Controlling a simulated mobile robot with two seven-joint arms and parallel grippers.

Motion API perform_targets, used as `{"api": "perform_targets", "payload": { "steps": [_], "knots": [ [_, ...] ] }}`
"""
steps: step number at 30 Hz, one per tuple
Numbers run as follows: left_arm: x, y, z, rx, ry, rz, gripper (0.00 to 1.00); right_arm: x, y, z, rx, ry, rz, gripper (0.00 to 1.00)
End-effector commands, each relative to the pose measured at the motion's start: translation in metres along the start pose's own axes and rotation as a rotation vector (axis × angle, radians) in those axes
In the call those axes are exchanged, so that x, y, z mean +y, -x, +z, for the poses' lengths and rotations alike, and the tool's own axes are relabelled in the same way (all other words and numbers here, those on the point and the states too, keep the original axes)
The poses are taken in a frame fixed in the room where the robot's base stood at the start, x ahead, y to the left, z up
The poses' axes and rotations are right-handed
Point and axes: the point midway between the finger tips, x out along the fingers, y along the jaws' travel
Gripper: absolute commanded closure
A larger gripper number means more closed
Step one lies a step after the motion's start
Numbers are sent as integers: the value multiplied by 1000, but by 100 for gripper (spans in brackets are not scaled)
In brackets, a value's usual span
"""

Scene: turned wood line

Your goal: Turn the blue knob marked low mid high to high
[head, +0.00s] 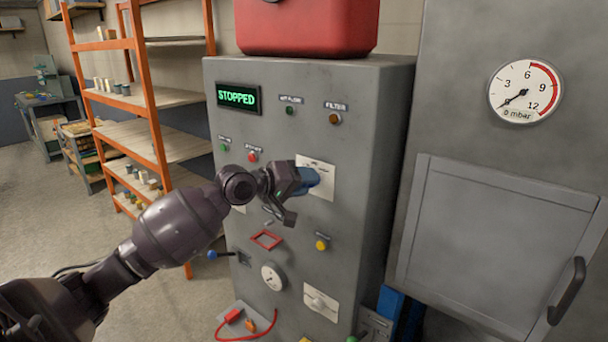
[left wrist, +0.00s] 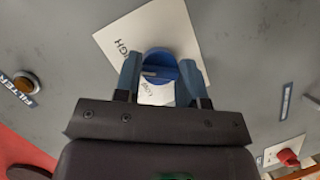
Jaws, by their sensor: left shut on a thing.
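The blue knob (left wrist: 161,65) sits on a pale label plate (left wrist: 118,42) in the left wrist view. My left gripper (left wrist: 160,80) is shut on the knob, one blue-grey finger on each side. In the head view my left gripper (head: 308,181) reaches the plate (head: 326,184) on the grey cabinet's front; I cannot clearly separate knob from fingers there. I cannot tell which mark the knob points to. My right gripper is out of view.
The grey cabinet (head: 372,150) carries a green STOPPED display (head: 237,96), a FILTER lamp (head: 335,118), a yellow button (head: 322,243), a small dial (head: 273,277) and a lower plate with a knob (head: 320,303). Orange shelving (head: 146,80) stands left. A red box (head: 305,28) sits on top.

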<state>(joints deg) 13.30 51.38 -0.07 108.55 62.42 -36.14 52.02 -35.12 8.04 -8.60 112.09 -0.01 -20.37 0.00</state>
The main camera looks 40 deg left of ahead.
Motion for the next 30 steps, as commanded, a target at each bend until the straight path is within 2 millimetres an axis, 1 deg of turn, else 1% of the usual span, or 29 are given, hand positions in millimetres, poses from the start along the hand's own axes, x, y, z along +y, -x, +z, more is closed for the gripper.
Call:
{"api": "perform_targets", "payload": {
  "steps": [4,12,28,29,30],
  "knots": [
    [0,0,2,-4,-78,-35,86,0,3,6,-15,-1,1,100],
    [0,0,2,-4,-160,-69,86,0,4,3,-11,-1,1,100],
    [-1,0,2,-4,-180,-78,86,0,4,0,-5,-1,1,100],
    [-1,0,2,-4,-180,-77,60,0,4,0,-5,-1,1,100],
    [-1,0,2,-4,-180,-77,54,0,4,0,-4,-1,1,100]
  ]
}}
